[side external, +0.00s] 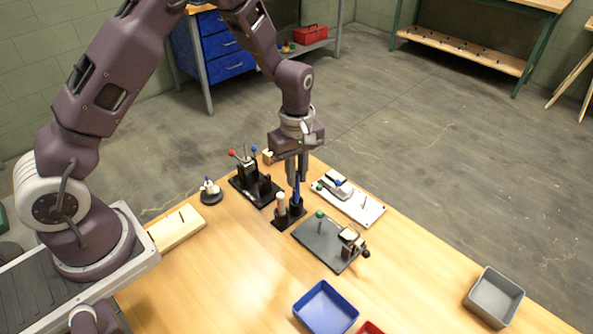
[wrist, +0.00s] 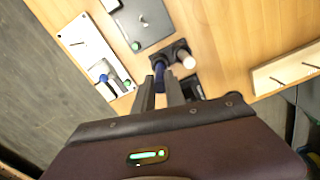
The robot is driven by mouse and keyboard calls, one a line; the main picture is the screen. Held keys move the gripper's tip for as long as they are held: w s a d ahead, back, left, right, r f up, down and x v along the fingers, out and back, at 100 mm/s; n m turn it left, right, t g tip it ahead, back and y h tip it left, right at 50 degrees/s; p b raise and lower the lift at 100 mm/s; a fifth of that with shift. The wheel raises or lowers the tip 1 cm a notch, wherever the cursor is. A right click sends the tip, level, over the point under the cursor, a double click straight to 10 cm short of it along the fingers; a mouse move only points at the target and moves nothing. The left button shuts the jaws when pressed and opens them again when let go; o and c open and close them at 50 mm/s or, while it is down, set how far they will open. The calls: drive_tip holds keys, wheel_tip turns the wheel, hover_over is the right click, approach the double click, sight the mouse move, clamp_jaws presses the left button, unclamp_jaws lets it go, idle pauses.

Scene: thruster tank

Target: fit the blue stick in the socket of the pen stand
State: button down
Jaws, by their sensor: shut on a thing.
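The blue stick (side external: 296,188) stands upright between the fingers of my gripper (side external: 297,170), which is shut on it. It also shows in the wrist view (wrist: 159,74), between the fingertips (wrist: 163,84). The pen stand (side external: 284,221) is a dark base with two sockets. One socket holds a pale stick (side external: 281,201). The blue stick's lower end is at the other socket (side external: 297,206); I cannot tell how deep it sits. In the wrist view the pen stand (wrist: 170,52) lies just beyond the fingertips, with the pale stick (wrist: 188,61) beside the blue one.
A black fixture with red and blue knobs (side external: 250,180) stands left of the pen stand. A white plate (side external: 365,208) and a dark grey plate (side external: 320,246) lie to its right. A blue tray (side external: 325,308) and grey bin (side external: 494,297) are nearer the front.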

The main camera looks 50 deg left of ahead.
drive_tip(key=shift+f, duration=0.15)
drive_tip(key=shift+f, duration=0.55)
drive_tip(key=shift+f, duration=0.3)
idle(0.3)
drive_tip(key=shift+f, duration=0.4)
drive_tip(key=shift+f, duration=0.25)
idle(0.4)
drive_tip(key=c, duration=1.3)
unclamp_jaws()
